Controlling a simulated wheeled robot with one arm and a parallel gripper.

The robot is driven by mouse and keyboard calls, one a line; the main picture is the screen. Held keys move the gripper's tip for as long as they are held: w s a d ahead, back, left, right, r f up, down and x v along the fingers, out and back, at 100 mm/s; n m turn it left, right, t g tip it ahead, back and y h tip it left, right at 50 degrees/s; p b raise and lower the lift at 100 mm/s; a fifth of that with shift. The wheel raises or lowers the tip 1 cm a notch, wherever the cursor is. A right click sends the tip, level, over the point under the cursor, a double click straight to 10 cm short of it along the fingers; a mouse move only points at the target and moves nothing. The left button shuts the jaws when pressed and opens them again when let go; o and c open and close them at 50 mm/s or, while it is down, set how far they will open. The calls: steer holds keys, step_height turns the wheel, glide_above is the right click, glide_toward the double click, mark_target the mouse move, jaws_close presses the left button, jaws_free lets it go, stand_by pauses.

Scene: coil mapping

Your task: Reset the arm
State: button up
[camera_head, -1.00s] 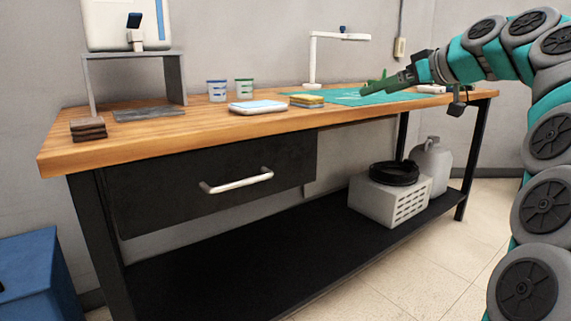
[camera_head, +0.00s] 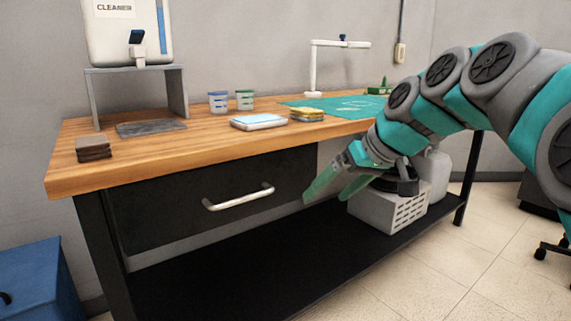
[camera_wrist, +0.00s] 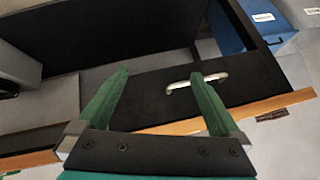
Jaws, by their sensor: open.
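My arm comes in from the right in the head view. My gripper (camera_head: 332,192) is open, with green fingers pointing down and left in front of the workbench, below the tabletop edge. Nothing is between the fingers.
The wooden workbench (camera_head: 130,166) has a closed black drawer (camera_head: 150,213) and a lower shelf (camera_head: 260,262) with a grey box (camera_head: 385,210). On top are a cleaner dispenser (camera_head: 120,40), a blue-white pad (camera_head: 258,121), sponges (camera_head: 306,113) and a teal mat (camera_head: 350,104). A blue bin (camera_head: 40,268) stands at left.

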steer(key=s+d+f+m+g+h+p, duration=0.1)
steer(key=s+d+f+g+h, duration=0.1)
steer(key=s+f, duration=0.5)
steer(key=s+d+f+m+g+h+p, duration=0.2)
steer(key=s+f, duration=0.5)
steer(key=s, duration=0.7)
steer(key=s+d+f+m+g+h+p, duration=0.2)
steer(key=s+f, duration=0.4)
steer(key=s, duration=0.5)
steer(key=shift+s+f+g, duration=0.35)
steer(key=shift+f+g, duration=0.05)
